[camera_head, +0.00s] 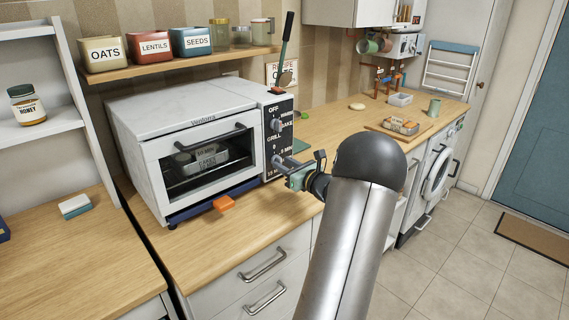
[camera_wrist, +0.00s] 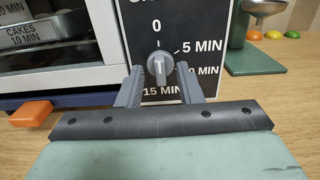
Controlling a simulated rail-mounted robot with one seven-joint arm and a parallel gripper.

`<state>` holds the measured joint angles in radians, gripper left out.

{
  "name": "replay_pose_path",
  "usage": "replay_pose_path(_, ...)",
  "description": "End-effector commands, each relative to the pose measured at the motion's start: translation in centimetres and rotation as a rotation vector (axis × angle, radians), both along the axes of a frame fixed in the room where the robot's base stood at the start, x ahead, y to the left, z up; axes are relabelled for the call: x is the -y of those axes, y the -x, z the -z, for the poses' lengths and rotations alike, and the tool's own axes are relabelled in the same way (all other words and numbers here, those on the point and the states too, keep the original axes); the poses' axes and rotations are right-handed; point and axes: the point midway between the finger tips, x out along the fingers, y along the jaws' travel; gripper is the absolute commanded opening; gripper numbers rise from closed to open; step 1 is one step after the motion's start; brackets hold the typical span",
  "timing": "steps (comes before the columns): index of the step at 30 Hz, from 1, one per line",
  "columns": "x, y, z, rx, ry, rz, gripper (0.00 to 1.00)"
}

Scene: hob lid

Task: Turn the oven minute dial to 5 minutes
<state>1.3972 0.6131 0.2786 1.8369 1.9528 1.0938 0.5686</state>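The white toaster oven (camera_head: 165,120) stands on the wooden counter, with a black control panel (camera_head: 272,108) on its right side. In the wrist view the minute dial (camera_wrist: 160,68) is a grey knob with a raised grip bar that looks upright, towards the 0 mark. Labels 0, 5 MIN, a partly hidden 10 MIN and 15 MIN surround it. My gripper (camera_wrist: 160,84) is open, its two grey fingers apart, one at the lower left and one at the lower right of the dial. Whether they touch it cannot be told. In the head view my gripper (camera_head: 281,164) is at the panel's lower part.
Another knob (camera_head: 277,125) is higher on the panel. An orange block (camera_head: 223,203) sits at the oven's front edge, also in the wrist view (camera_wrist: 28,114). A green board (camera_wrist: 252,62) lies right of the oven. The counter in front is mostly clear.

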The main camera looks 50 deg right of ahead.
Motion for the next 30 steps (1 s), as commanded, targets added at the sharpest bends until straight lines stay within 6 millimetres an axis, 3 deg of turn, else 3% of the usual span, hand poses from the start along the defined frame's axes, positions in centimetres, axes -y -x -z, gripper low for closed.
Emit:
replay_pose_path(11, 0.16, -0.65, 0.01, 0.001, 0.000, 0.001, 0.33)
replay_pose_path(15, 0.16, -0.64, 0.01, 0.000, 0.000, 0.001, 0.00)
replay_pose_path(30, 0.18, -0.63, -0.22, 0.014, -0.082, 0.001, 0.00)
